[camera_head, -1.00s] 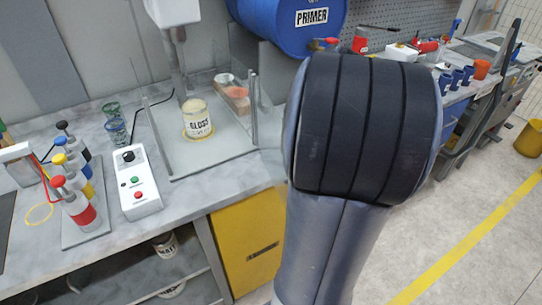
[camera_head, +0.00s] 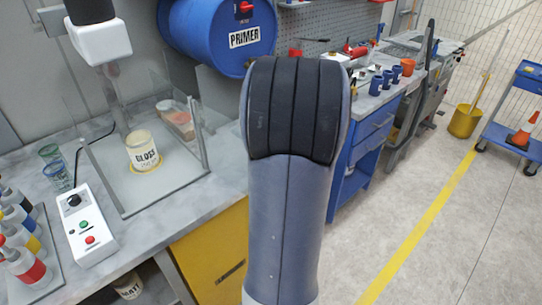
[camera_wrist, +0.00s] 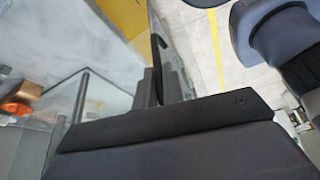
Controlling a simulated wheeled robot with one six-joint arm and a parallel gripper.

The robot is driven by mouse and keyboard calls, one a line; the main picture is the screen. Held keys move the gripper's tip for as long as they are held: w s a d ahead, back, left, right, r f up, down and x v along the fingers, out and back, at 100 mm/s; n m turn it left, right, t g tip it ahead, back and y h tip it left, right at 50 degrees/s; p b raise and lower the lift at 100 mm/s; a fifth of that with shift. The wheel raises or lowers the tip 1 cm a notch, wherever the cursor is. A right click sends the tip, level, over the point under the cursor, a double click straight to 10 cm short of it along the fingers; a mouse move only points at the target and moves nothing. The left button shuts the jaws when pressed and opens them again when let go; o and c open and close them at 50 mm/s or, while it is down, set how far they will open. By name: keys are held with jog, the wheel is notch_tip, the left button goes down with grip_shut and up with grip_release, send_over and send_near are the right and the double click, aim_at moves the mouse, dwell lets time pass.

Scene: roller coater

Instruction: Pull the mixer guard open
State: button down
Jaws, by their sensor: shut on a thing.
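The mixer guard (camera_head: 190,112) is made of clear panels around the mixer bay on the bench; its panes are hard to make out. A can labelled GLOSS (camera_head: 142,152) stands inside it, below the white mixer head (camera_head: 101,40). In the wrist view a clear panel edge (camera_wrist: 80,98) stands left of my gripper (camera_wrist: 157,72). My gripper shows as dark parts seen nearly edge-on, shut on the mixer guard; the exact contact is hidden. In the head view my arm hides the gripper.
A white control box (camera_head: 85,225) and several coloured bottles (camera_head: 22,245) are on the bench at left. A blue PRIMER drum (camera_head: 218,30) is behind. Open floor with a yellow line (camera_head: 425,235) lies to the right, with a yellow bucket (camera_head: 463,121) and a blue cart (camera_head: 520,125).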

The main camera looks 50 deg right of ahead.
jog(key=c, duration=1.5)
grip_release()
jog(key=shift+w, duration=0.1)
jog(key=shift+r, duration=0.1)
jog(key=v, duration=1)
jog(key=shift+d+r, duration=0.1)
jog(key=shift+r, duration=0.2)
jog(key=x, duration=1.1)
jog(key=shift+a, duration=0.25)
